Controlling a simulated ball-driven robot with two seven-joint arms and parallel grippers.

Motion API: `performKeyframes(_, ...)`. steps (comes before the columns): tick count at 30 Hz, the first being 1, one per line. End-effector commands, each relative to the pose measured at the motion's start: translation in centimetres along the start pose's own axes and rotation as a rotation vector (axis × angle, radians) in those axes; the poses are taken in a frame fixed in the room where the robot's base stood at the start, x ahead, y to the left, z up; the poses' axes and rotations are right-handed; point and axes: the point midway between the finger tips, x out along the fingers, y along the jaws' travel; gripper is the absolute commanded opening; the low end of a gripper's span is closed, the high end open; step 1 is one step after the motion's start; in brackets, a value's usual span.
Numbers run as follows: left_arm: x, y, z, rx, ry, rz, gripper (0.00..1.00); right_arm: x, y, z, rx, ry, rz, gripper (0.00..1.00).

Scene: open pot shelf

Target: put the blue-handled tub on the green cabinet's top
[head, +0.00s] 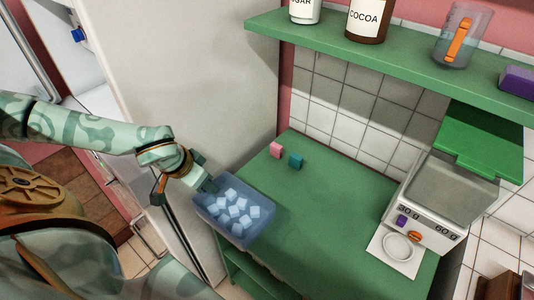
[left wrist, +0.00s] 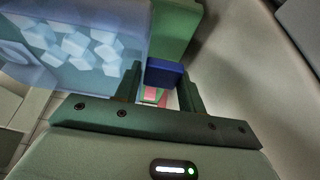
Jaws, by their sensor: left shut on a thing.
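The tub (head: 257,230) is translucent blue and holds several pale ice-like cubes. In the head view it is over the left edge of the green cabinet's top (head: 310,220); I cannot tell whether it touches the top. The tub also shows at upper left in the left wrist view (left wrist: 55,75), with its blue handle (left wrist: 165,72) between the fingers. My left gripper (head: 205,186) is shut on that handle, and it also shows in the left wrist view (left wrist: 160,88). My right gripper is not in view.
A pink block (head: 275,149) and a teal block (head: 295,160) lie at the top's back left. A white scale (head: 428,205) stands at the right. A green shelf (head: 400,62) with jars and a jug hangs above. The middle of the top is clear.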

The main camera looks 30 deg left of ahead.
Motion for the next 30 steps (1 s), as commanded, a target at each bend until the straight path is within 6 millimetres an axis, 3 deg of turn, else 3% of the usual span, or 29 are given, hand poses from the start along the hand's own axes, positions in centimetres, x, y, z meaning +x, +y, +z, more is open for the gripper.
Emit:
performKeyframes(9,7.4,2.3,-6.1,-0.002,0.0,0.003,0.13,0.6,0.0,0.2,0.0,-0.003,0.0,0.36)
performKeyframes(15,11.7,3.0,-7.3,-0.002,-0.001,0.001,0.13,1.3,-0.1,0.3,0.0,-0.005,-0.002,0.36)
performKeyframes(23,13.7,3.3,-7.9,-0.002,0.0,0.002,0.13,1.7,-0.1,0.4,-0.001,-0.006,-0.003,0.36)
performKeyframes(27,15.9,3.3,-6.8,-0.002,-0.003,0.0,0.13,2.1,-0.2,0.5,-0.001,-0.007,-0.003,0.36)
performKeyframes(30,16.4,3.2,-6.6,-0.002,0.0,0.0,0.13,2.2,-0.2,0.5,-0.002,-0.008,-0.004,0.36)
